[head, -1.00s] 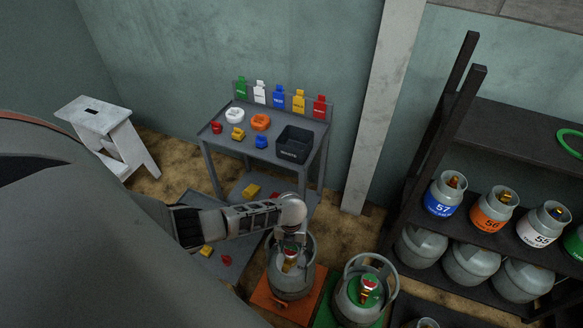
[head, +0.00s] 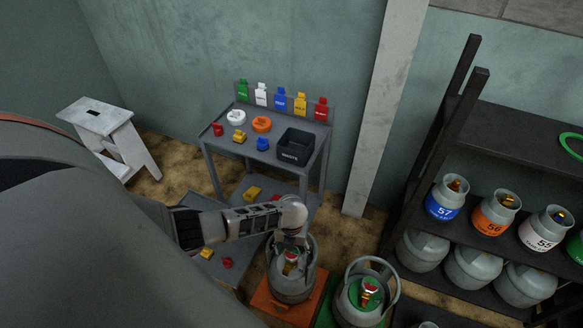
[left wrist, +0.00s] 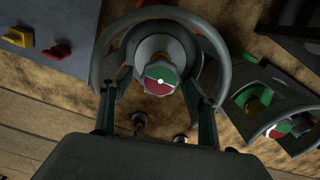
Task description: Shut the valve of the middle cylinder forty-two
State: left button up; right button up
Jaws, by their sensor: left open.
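A grey cylinder (head: 291,279) stands on an orange platform (head: 283,307). Its valve knob (left wrist: 160,81), with a red and a green half, faces the left wrist camera. My left gripper (left wrist: 157,92) is open, one finger on each side of the valve, inside the cylinder's collar ring; I cannot tell whether the fingers touch it. In the head view my left gripper (head: 292,241) reaches down over this cylinder. A second cylinder (head: 359,300) with a green top and a red-and-green knob stands to the right. No number is readable on either. My right gripper is not in view.
A shelf rack with cylinders marked 57 (head: 446,204), 56 (head: 496,214) and 55 (head: 544,229) stands at the right. A grey bench (head: 285,165) with coloured caps, tags and a black waste bin (head: 295,147) stands behind. A white step stool (head: 103,128) is at left.

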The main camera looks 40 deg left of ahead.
aim_at(292, 253)
pick_arm(q)
jog(key=shift+r, duration=0.25)
notch_tip(292, 253, up, 12)
jog(key=shift+f, duration=0.25)
dwell(0.6)
